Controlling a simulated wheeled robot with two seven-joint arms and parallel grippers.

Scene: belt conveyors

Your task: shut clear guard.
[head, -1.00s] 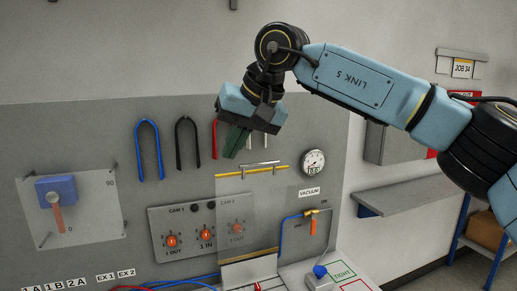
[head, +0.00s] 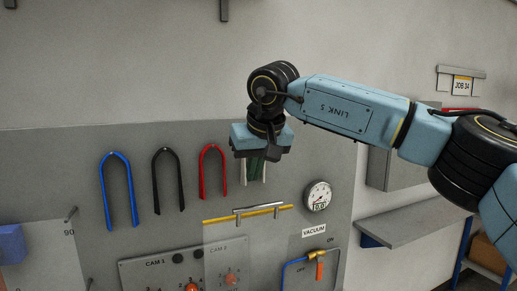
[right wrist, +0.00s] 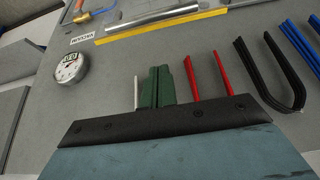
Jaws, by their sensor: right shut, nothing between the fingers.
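The clear guard (head: 220,257) is a see-through sheet with a yellow strip along its top edge and a silver bar handle (head: 258,210). It hangs in front of the right part of the CAM panel (head: 150,272); its lower part is out of view. My right gripper (head: 253,180) is above the handle in the head view, its green fingers pointing down, shut and empty. In the right wrist view the shut fingers (right wrist: 158,72) point toward the handle (right wrist: 155,20), with a gap between them. My left gripper is not in view.
Blue (head: 118,190), black (head: 168,180) and red (head: 212,165) U-shaped pieces hang on the grey board left of my right gripper. A white one is partly hidden behind it. A vacuum gauge (head: 318,195) and a blue-piped valve (head: 318,258) are at right, beside a grey shelf (head: 410,222).

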